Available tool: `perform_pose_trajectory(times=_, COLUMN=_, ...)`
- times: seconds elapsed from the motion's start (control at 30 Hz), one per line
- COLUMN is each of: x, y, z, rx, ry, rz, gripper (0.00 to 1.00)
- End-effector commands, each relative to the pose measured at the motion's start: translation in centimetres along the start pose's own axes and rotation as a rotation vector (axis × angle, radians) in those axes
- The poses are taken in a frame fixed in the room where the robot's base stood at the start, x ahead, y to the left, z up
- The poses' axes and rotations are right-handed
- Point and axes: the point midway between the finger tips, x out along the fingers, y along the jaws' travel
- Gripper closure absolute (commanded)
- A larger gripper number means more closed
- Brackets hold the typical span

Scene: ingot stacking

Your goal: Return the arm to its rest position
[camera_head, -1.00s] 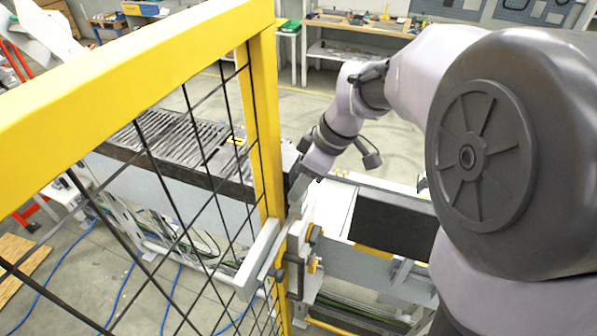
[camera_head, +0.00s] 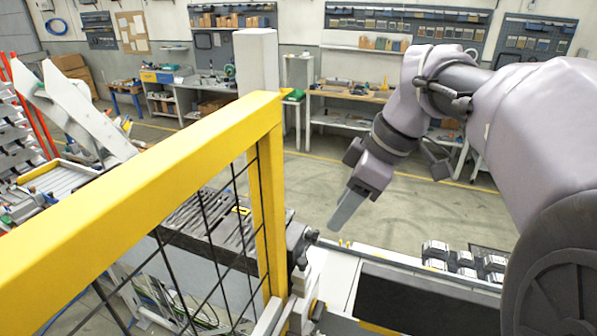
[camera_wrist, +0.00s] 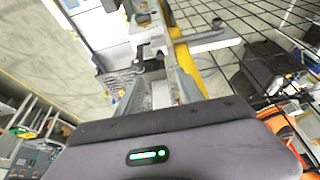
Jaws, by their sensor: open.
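My gripper (camera_head: 347,208) hangs from my raised arm at the right of the head view, above the conveyor line and to the right of the yellow fence post. It is apart from everything around it, and nothing shows in it. In the wrist view my gripper (camera_wrist: 165,92) shows its fingers apart, with no ingot between them. Several shiny ingots (camera_head: 463,262) sit on the line at the lower right of the head view, to the right of my gripper.
A yellow fence frame (camera_head: 150,205) with black mesh stands close at the left. A slatted conveyor (camera_head: 200,222) lies behind it. A dark panel (camera_head: 425,303) fronts the line at right. Workbenches (camera_head: 350,92) stand far back; the floor before them is clear.

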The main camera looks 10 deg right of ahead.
Motion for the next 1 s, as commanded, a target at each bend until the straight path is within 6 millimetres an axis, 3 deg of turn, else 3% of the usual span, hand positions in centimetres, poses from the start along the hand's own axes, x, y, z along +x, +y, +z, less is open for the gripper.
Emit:
perform_pose_trajectory(times=0.17, x=0.1, y=0.0, z=0.0, rx=0.000, ry=0.000, rz=0.000, gripper=0.55)
perform_pose_trajectory(times=0.27, x=1.9, y=-0.9, z=0.7, rx=0.041, ry=-0.003, rz=0.009, gripper=0.55)
perform_pose_trajectory(times=0.37, x=7.8, y=-3.9, z=2.9, rx=0.204, ry=-0.009, rz=0.053, gripper=0.55)
perform_pose_trajectory(times=0.5, x=18.6, y=-9.7, z=7.7, rx=0.560, ry=0.027, rz=0.144, gripper=0.55)
perform_pose_trajectory(times=0.6, x=25.4, y=-13.2, z=11.2, rx=0.807, ry=0.088, rz=0.194, gripper=0.55)
perform_pose_trajectory(times=0.7, x=30.8, y=-15.6, z=14.2, rx=1.010, ry=0.157, rz=0.218, gripper=0.55)
perform_pose_trajectory(times=0.83, x=34.9, y=-17.4, z=16.6, rx=1.182, ry=0.224, rz=0.226, gripper=0.55)
perform_pose_trajectory(times=1.0, x=35.5, y=-18.0, z=17.0, rx=1.251, ry=0.250, rz=0.224, gripper=0.55)
